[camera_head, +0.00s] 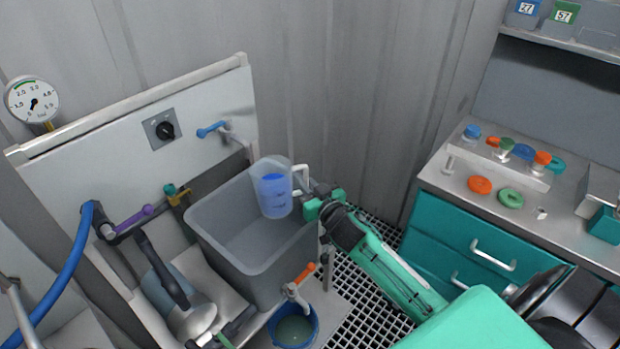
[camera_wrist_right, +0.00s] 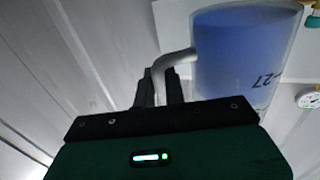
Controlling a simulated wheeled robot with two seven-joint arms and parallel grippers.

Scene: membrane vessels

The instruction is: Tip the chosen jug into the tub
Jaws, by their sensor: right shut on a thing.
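My right gripper (camera_head: 306,190) is shut on the jug's handle. In the right wrist view the jug (camera_wrist_right: 245,50) shows blue contents and the number 27, and its handle runs between the fingers of my right gripper (camera_wrist_right: 160,90). The tub's visible inside looks empty, though its floor is partly hidden by the jug. My left gripper is not in view.
A blue bucket (camera_head: 293,328) with liquid stands below the tub, under an orange-handled tap (camera_head: 304,274). A white panel (camera_head: 140,140) with valves and a blue hose (camera_head: 68,275) is behind and left. A teal cabinet (camera_head: 470,235) stands right.

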